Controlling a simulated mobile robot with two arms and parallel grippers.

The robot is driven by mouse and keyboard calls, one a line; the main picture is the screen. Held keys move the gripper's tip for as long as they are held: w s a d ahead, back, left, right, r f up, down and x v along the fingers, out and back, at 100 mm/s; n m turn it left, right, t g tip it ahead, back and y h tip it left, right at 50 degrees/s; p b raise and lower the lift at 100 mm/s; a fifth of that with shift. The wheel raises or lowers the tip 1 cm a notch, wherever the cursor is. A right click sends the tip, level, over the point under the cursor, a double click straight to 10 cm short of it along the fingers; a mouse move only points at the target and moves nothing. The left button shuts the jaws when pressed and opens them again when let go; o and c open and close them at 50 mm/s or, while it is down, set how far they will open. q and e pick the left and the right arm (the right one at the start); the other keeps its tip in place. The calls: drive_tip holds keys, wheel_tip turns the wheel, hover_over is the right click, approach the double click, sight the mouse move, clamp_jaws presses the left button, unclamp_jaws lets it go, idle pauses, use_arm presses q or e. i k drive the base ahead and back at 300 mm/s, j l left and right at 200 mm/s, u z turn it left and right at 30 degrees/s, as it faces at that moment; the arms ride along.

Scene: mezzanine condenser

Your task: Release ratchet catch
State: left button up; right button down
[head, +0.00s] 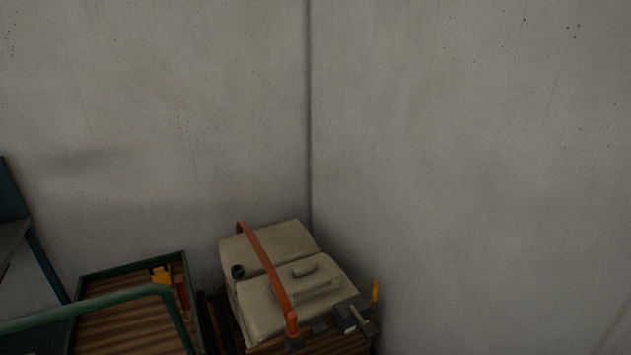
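A beige tank-like case (275,240) sits in the corner of the room, low in the head view. An orange strap (262,257) runs over its top from back to front. Whether the catch is engaged cannot be made out at this size. Neither of my grippers shows in the head view.
A wooden-decked cart (130,327) with a green rim stands left of the case, with small yellow and red items (161,274) on it. Its green rail (90,308) crosses the lower left. A dark shelf frame (12,215) is at the left edge. Concrete walls close the corner behind.

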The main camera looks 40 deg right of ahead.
sight(376, 283)
drive_tip(key=l+z, duration=0.15)
drive_tip(key=z, duration=1.25)
drive_tip(key=i+l, duration=0.15)
drive_tip(key=i+l+z, duration=0.15)
drive_tip(key=l, duration=0.25)
